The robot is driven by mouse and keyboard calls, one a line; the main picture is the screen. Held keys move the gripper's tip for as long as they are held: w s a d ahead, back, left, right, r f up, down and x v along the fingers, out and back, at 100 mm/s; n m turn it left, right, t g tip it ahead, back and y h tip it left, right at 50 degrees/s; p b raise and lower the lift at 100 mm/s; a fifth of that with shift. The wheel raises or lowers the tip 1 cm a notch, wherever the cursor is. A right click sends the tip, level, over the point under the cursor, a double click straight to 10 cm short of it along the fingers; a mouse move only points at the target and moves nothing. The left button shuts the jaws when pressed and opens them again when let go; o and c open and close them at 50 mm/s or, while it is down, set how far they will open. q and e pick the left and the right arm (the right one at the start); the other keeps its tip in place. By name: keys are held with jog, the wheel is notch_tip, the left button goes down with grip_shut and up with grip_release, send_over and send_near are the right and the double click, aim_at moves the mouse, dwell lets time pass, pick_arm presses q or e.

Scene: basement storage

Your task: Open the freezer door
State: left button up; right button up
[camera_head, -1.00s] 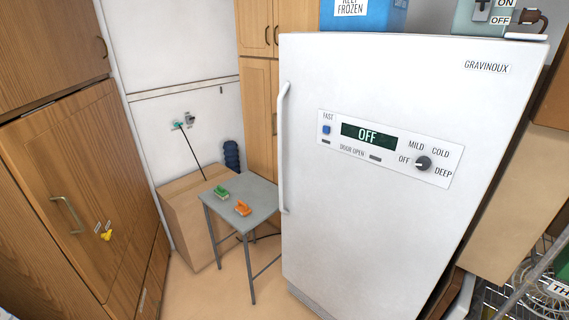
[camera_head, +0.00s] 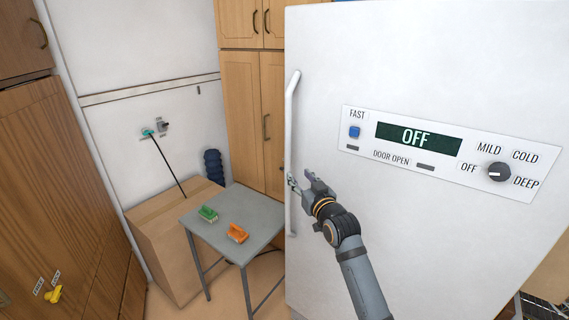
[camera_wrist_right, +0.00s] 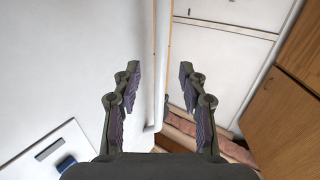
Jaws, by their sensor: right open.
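The white freezer door (camera_head: 430,230) fills the right half of the head view and looks shut; its display reads OFF. Its long white vertical handle (camera_head: 290,125) runs along the door's left edge. My right gripper (camera_head: 299,179) is open at the lower half of the handle, its fingertips close to the bar. In the right wrist view the white handle (camera_wrist_right: 161,50) shows in the gap between the open fingers (camera_wrist_right: 160,82); I cannot tell whether they touch it. My left gripper is not in view.
A small grey table (camera_head: 215,248) with a green brush (camera_head: 208,214) and an orange brush (camera_head: 237,233) stands left of the freezer. A cardboard box (camera_head: 160,250) is behind it. Wooden cabinets (camera_head: 50,180) stand at the left. Some floor shows around the table legs.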

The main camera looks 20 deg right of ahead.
aim_at(289, 164)
jog(key=w, duration=0.3)
jog(key=shift+w+a+r+p, duration=0.1)
jog(key=shift+w+a+p, duration=0.1)
jog(key=shift+p, duration=0.1)
jog(key=w, duration=0.6)
jog(key=shift+a+f+p, duration=0.2)
jog(key=shift+p, duration=0.15)
jog(key=shift+w, duration=0.4)
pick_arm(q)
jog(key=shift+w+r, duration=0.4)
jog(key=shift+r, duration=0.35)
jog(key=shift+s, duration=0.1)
pick_arm(e)
jog(key=shift+c, duration=0.5)
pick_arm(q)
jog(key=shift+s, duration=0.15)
pick_arm(e)
grip_shut()
jog(key=shift+a+f, duration=0.1)
